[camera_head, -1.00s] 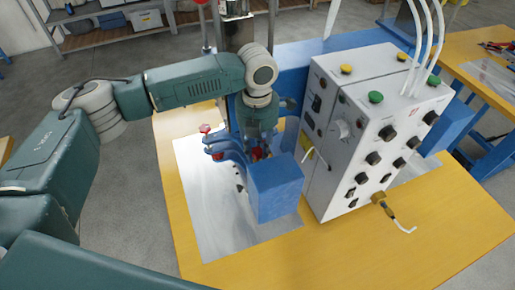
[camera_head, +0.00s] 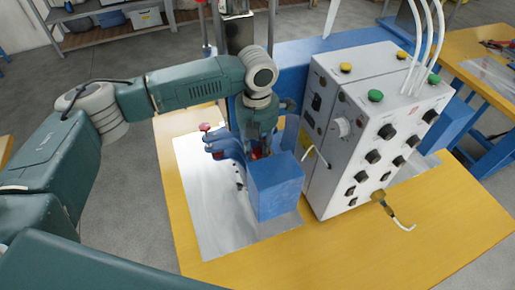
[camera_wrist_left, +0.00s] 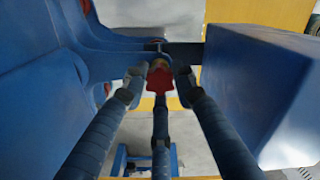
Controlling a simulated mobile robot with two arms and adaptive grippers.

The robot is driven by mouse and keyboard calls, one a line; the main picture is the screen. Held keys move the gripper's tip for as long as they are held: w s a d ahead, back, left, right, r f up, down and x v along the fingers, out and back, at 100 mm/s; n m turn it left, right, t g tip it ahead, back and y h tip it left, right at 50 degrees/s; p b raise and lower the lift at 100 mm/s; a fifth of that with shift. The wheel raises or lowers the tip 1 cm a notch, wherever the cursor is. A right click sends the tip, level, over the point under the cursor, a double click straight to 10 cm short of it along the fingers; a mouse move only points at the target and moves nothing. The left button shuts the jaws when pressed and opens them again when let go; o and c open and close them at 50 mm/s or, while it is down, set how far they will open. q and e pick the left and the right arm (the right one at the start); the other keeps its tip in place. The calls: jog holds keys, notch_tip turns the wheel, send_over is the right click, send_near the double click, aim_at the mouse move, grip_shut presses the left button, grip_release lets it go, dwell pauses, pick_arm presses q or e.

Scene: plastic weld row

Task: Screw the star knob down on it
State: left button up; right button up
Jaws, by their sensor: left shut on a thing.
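A red star knob (camera_wrist_left: 159,80) sits between the blue machine arm and a blue block in the left wrist view, with a brass-coloured part just behind it. My left gripper (camera_wrist_left: 158,92) is shut on this knob, its three dark ribbed fingers closed around it. In the head view the left gripper (camera_head: 259,146) points down beside the blue block (camera_head: 275,188), and the held knob is mostly hidden. The knob's thread and seat are hidden, so I cannot tell how far down it sits. My right gripper is not in view.
Another red knob (camera_head: 204,127) stands at the left of the blue clamp arms (camera_head: 224,146). A white control box (camera_head: 345,150) with knobs and buttons stands close on the right. A bare metal sheet (camera_head: 205,200) lies on the yellow table (camera_head: 350,255); its front is clear.

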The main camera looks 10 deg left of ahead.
pick_arm(q)
jog(key=shift+r+m+p, duration=0.15)
jog(key=shift+m+p, duration=0.4)
jog(key=shift+m, duration=1.25)
jog(key=shift+w+f+b, duration=0.1)
jog(key=shift+f+b, duration=0.3)
jog(key=shift+b, duration=0.45)
jog(key=shift+r+m, duration=0.1)
jog(key=shift+m, duration=0.3)
jog(key=shift+r, duration=0.2)
jog(key=o, duration=0.9)
